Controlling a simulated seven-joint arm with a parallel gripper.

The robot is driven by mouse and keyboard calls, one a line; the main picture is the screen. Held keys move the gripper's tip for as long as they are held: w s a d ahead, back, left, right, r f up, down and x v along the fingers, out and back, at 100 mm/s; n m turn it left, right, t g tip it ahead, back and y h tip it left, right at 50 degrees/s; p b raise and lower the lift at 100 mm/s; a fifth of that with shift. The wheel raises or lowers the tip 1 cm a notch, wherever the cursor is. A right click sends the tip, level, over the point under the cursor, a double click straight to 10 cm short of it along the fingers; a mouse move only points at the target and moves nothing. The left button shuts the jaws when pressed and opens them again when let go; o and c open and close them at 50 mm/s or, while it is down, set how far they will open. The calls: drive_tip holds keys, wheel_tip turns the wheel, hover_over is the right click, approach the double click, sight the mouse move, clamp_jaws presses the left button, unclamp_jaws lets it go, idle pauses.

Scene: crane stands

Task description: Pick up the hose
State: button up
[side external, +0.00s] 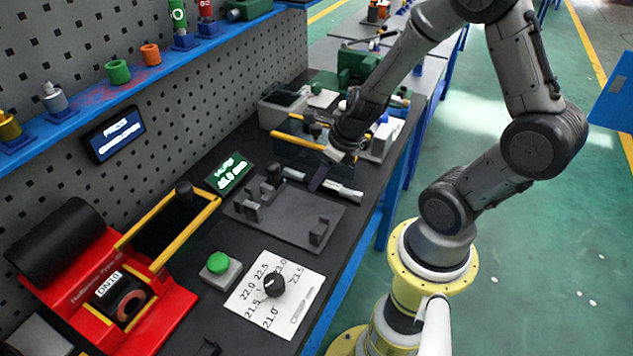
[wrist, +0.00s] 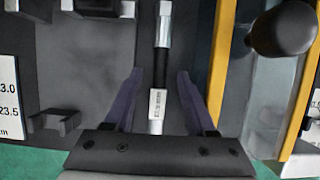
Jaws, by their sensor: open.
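The hose is a short black tube with silver end fittings, lying on the dark bench top beside the grey fixture plate. In the wrist view the hose (wrist: 162,62) runs lengthwise between my two purple fingers, with a gap on each side. In the side view its near silver fitting (side external: 345,191) shows, while my gripper (side external: 318,180) hides part of its middle. My gripper (wrist: 160,85) is open, with its fingers straddling the hose, low over the bench. I cannot tell how far the fingertips are above the bench surface.
The grey fixture plate (side external: 268,222) with upright brackets lies on one side of the hose. A yellow-railed machine (side external: 290,152) with a dark knob stands close on the other side. A green button (side external: 219,263), a dial sheet (side external: 290,309) and a red press (side external: 65,285) are nearer the camera.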

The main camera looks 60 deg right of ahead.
drive_tip(key=shift+w+f, duration=0.2)
drive_tip(key=shift+f, duration=0.2)
clamp_jaws()
idle(1.3)
